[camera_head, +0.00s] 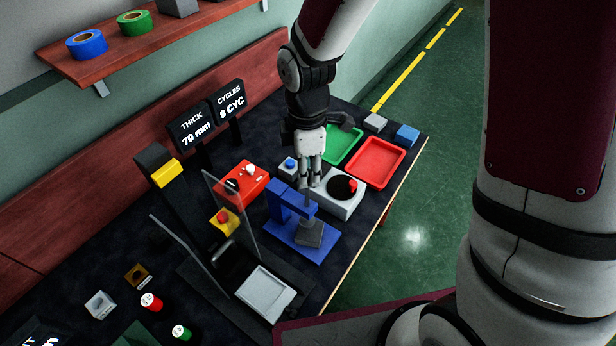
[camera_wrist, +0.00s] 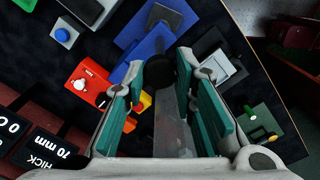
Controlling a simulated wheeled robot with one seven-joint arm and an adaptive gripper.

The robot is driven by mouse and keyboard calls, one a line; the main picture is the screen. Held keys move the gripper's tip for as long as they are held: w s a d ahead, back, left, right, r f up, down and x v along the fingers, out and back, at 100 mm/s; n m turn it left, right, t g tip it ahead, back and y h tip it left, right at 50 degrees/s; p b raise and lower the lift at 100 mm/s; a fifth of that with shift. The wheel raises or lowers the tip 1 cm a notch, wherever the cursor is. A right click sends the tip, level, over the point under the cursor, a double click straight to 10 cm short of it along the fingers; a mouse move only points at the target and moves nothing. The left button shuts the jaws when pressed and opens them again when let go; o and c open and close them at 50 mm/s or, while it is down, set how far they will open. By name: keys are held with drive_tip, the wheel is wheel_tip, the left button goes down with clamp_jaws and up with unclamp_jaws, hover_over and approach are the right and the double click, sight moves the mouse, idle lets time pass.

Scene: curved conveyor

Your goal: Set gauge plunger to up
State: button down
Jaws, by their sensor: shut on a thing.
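The blue gauge (camera_head: 290,240) stands on the dark table, with a dark foot (camera_head: 311,232) at its base. The gauge plunger (camera_head: 308,203) is a thin upright rod through the gauge's arm. My gripper (camera_head: 311,184) is directly above the gauge, pointing down, its fingers closed around the top of the plunger. In the wrist view my gripper (camera_wrist: 160,90) has teal pads on both sides of a dark part, and the blue gauge (camera_wrist: 135,55) lies beyond it. The fingers partly hide the plunger top. The THICK display (camera_head: 193,131) reads 70 mm.
A press with clear guards and a grey plate (camera_head: 266,292) stands left of the gauge. A red control box (camera_head: 243,183) and a grey box with a round black top (camera_head: 338,190) are close by. Green (camera_head: 343,143) and red (camera_head: 375,162) trays lie behind.

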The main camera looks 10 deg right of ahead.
drive_tip(key=shift+s+r, duration=0.1)
drive_tip(key=shift+r, duration=0.35)
drive_tip(key=shift+f, duration=0.1)
drive_tip(key=c, duration=1.3)
unclamp_jaws()
wheel_tip(320, 180, up, 12)
drive_tip(key=s+d+r+m+t, duration=0.5)
drive_tip(key=s+d+r+m, duration=0.6)
drive_tip(key=s+m, duration=0.4)
drive_tip(key=r+m, duration=0.1)
drive_tip(key=m, duration=0.2)
drive_tip(key=shift+s+d+t, duration=0.15)
drive_tip(key=shift+d+t, duration=0.1)
drive_tip(key=shift+t, duration=0.05)
